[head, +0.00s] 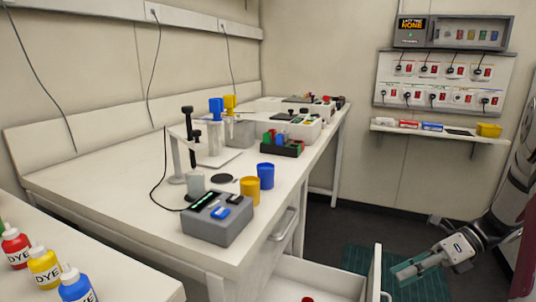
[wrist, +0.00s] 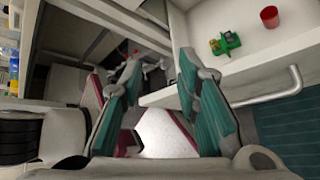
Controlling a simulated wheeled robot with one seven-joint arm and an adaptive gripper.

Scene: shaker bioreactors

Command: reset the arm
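My gripper (head: 407,271) is at the lower right of the head view, at the end of my arm. It is beside the open drawer (head: 376,268) and its handle end. The open drawer's handle (wrist: 275,92) shows right of the fingers. Inside the drawer are a red cup (wrist: 269,17) and a green block-like item with a yellow part (wrist: 224,42). In the head view only a bit of red (head: 307,299) shows in the drawer.
The long bench (head: 110,185) holds a grey device (head: 215,222), a yellow cup (head: 250,190), a blue cup (head: 265,176) and a dark rack (head: 283,148). Dye bottles (head: 44,266) stand at the lower left. A wall shelf (head: 440,133) is at the back right. Dark floor (head: 350,225) lies clear beyond the drawer.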

